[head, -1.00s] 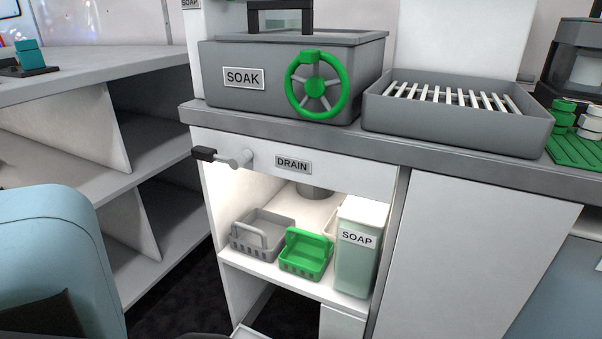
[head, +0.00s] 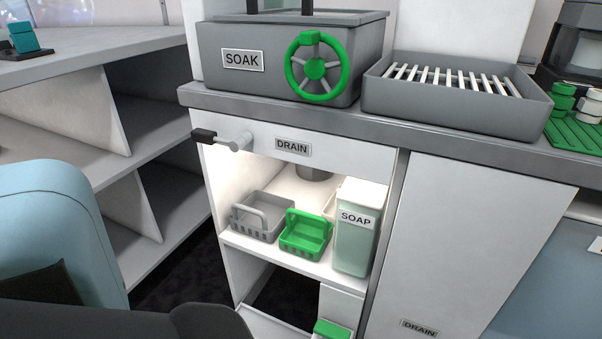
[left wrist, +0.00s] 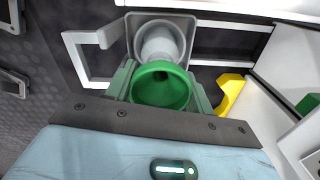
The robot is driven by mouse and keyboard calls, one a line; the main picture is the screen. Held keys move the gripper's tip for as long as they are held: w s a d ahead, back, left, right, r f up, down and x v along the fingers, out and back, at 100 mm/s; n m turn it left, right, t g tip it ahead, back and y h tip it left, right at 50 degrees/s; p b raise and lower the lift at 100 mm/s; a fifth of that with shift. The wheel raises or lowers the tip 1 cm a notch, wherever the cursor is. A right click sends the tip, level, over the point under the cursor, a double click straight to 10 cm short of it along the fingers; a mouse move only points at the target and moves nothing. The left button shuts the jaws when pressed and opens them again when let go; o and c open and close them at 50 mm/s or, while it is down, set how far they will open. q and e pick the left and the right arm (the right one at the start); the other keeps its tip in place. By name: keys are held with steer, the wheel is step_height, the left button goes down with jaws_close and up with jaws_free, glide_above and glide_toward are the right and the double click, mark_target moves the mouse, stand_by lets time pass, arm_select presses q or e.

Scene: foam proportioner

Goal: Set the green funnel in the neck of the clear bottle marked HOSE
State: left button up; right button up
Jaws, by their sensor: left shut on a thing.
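The green funnel (left wrist: 162,90) is in the left wrist view, its round mouth facing the camera. My left gripper (left wrist: 160,92) is shut on it, one finger at each side. Just beyond the funnel is a pale, translucent cylinder (left wrist: 160,42) in a grey square-sided holder (left wrist: 185,22). No label shows on the cylinder, so I cannot tell whether it is the HOSE bottle. The funnel's spout is hidden, and I cannot tell whether it touches the cylinder. The head view shows neither the funnel nor a gripper. My right gripper is in neither view.
A white handle (left wrist: 88,58) stands left of the cylinder, and a yellow piece (left wrist: 230,92) lies right of the funnel. In the head view, an open cabinet shelf holds a grey basket (head: 262,222), a green basket (head: 306,236) and a SOAP container (head: 355,245). A valve handle (head: 232,143) sticks out.

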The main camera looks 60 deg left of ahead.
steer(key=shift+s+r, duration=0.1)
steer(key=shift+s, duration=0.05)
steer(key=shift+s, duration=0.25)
arm_select(q)
steer(key=shift+f+b, duration=0.3)
steer(key=shift+f, duration=0.3)
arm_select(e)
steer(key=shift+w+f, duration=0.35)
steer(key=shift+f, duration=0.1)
arm_select(q)
steer(key=o, duration=0.7)
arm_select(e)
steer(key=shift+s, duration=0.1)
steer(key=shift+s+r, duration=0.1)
